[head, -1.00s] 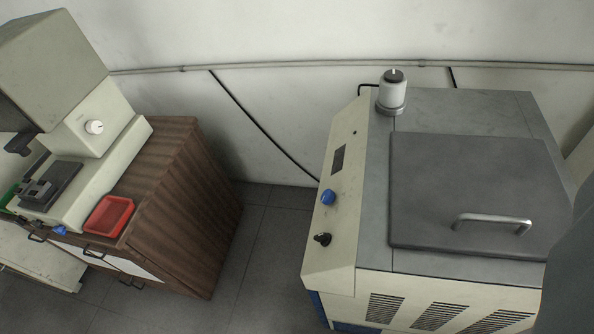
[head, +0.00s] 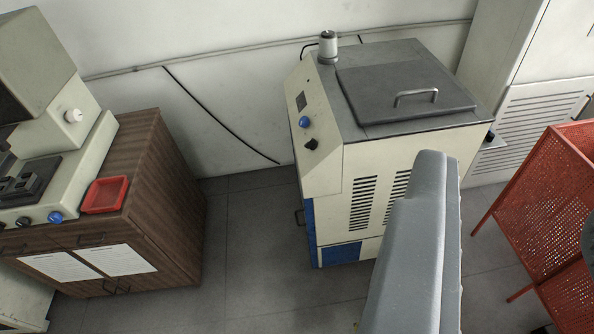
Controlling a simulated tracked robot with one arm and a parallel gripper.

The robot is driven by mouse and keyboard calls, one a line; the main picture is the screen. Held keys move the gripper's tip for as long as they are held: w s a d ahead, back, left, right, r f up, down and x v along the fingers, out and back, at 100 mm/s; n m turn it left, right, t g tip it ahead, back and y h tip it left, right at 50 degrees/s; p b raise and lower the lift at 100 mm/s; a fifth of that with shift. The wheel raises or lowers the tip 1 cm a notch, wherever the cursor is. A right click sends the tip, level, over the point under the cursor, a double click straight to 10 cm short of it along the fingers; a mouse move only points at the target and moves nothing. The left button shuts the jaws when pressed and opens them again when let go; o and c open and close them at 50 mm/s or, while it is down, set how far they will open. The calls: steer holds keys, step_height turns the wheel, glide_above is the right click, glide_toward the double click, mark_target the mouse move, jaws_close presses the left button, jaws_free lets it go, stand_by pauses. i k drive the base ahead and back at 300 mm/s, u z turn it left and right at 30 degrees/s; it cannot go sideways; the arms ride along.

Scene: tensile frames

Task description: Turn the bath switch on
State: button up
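The bath (head: 375,160) is a cream cabinet with a grey top and a dark grey lid (head: 405,85) that is closed and has a metal handle. Its sloped left panel (head: 316,150) carries a small dark display (head: 301,102), a blue knob (head: 305,122) and a black knob or switch (head: 311,144) below it. I cannot tell the setting of either. My grey arm link rises in front of the bath. My gripper is not in view.
A brown wooden cabinet (head: 165,195) at left carries a cream machine (head: 75,130) and a red tray (head: 104,195). An orange perforated screen (head: 545,205) and a light cabinet (head: 520,80) stand at right. Grey floor (head: 250,235) lies open between the brown cabinet and the bath.

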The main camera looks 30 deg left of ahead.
mark_target(312, 144)
steer(key=u, duration=0.05)
steer(key=k, duration=0.15)
steer(key=u, duration=0.55)
steer(key=i, duration=1)
steer(key=z, duration=0.05)
steer(key=k, duration=0.55)
steer(key=u, duration=0.25)
steer(key=i, duration=1.2)
steer(key=z, duration=0.35)
